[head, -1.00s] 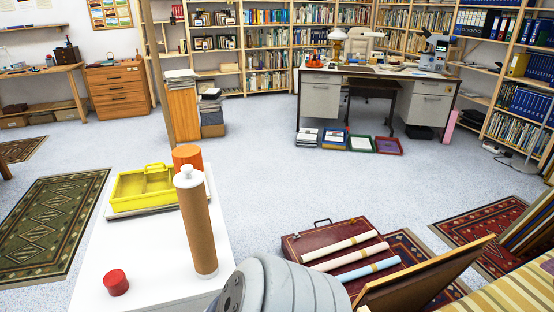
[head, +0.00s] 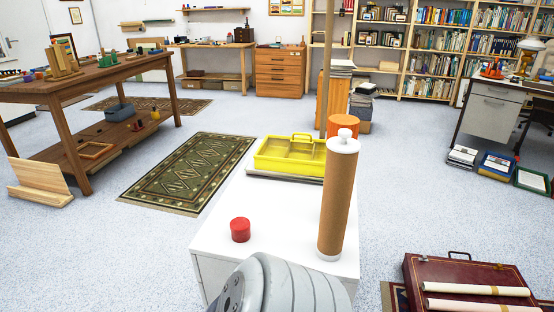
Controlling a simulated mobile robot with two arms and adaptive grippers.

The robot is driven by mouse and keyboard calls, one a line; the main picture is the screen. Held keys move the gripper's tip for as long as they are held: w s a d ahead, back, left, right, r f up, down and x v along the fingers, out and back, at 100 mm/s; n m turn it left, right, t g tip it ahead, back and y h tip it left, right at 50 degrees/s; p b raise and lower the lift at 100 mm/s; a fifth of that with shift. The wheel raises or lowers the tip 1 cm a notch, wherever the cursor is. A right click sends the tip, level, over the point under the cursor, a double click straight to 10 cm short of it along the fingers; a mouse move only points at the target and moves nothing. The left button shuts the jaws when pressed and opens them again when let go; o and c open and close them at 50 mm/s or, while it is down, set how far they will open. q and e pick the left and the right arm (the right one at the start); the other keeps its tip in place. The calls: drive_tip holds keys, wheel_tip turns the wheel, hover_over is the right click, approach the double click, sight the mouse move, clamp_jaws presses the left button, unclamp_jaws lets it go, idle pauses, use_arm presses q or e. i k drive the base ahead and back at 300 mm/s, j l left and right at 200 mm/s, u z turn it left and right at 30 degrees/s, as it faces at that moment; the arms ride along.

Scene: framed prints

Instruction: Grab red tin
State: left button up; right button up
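The red tin (head: 240,230) is a small red cylinder standing on the white cabinet top (head: 215,239), near its front left part. A tall brown tube (head: 337,205) with white ends stands upright to its right. A grey rounded part of my own arm shows at the bottom middle, in front of the cabinet's near edge. Neither gripper's fingers show in the head view. The red tin stands free, with nothing touching its sides.
A yellow tray (head: 290,155) with a handle and an orange cylinder (head: 343,126) sit toward the cabinet's back. A wooden workbench (head: 120,75) stands at the left. A dark red case (head: 462,262) with rolled papers is at lower right. Open floor and a green rug (head: 190,170) lie left.

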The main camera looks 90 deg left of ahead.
sight(240, 226)
drive_tip(key=u, duration=1.95)
drive_tip(key=l+u, duration=0.25)
drive_tip(key=u, duration=0.2)
drive_tip(key=l+u, duration=0.25)
drive_tip(key=u, duration=0.25)
drive_tip(key=k+l+u, duration=0.15)
drive_tip(key=u, duration=0.3)
